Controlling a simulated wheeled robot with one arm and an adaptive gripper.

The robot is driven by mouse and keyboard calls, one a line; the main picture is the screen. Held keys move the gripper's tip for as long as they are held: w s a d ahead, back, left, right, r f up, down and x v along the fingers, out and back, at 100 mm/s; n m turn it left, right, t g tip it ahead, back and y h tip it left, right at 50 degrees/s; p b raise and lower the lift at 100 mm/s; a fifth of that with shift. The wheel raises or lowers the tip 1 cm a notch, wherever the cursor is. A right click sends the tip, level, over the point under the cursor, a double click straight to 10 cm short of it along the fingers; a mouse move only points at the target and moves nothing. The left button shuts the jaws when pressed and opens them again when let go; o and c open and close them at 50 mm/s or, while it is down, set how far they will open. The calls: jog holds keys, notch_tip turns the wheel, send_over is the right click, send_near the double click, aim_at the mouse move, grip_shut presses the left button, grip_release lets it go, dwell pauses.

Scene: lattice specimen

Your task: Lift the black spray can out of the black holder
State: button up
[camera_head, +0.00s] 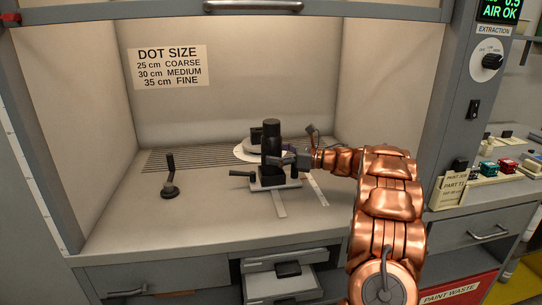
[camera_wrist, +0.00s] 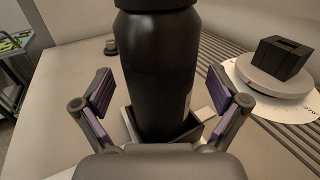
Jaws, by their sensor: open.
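The black spray can (camera_head: 271,138) stands upright in the middle of the booth in the head view. It fills the centre of the wrist view (camera_wrist: 158,70), its top cut off by the frame edge. Its base sits in the square black holder (camera_wrist: 194,131), whose rim shows around the can's foot. My gripper (camera_wrist: 160,90) is open, with one finger pad on each side of the can. Gaps show between both pads and the can. In the head view my gripper (camera_head: 284,160) reaches in from the right.
A round white turntable (camera_wrist: 275,78) carries a black slotted block (camera_wrist: 284,57) behind the can. A black crank-like handle (camera_head: 169,178) stands on the booth floor at left. A slatted grille (camera_head: 190,160) lies at the back. The front left booth floor is clear.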

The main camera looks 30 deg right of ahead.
jog(key=shift+w+a, duration=0.3)
jog(key=shift+w, duration=0.1)
jog(key=c, duration=1.6)
